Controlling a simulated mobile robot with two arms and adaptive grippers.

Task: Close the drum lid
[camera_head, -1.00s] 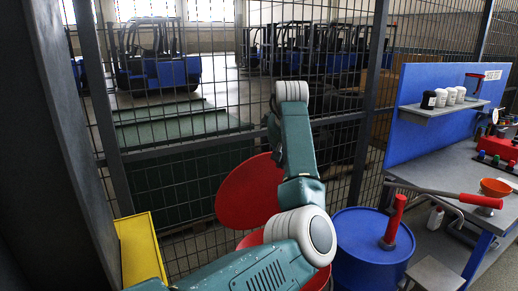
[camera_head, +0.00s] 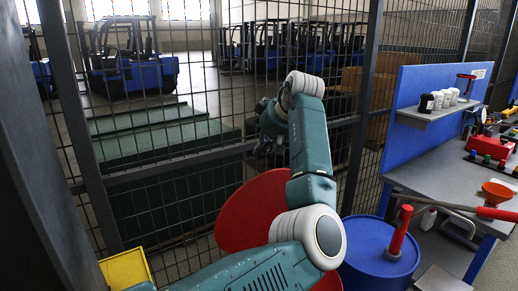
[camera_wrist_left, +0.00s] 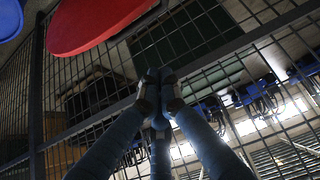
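The red drum lid (camera_head: 240,212) stands open and tilted up, in front of the mesh fence. The red drum (camera_head: 328,283) shows only as a small patch beside my left arm, which hides most of it. My left gripper (camera_head: 262,146) is dark and small above the lid, apart from it, near the fence. In the left wrist view its fingertips (camera_wrist_left: 158,78) meet with nothing seen between them. The red lid (camera_wrist_left: 92,22) is at the top left there, apart from the fingers. My right gripper is in neither view.
A blue drum (camera_head: 368,245) with a red-handled tool on top stands right of the red drum. A workbench with a blue back panel (camera_head: 408,145) is at the right. The mesh fence (camera_head: 170,200) closes off the back. A yellow box (camera_head: 125,270) is at lower left.

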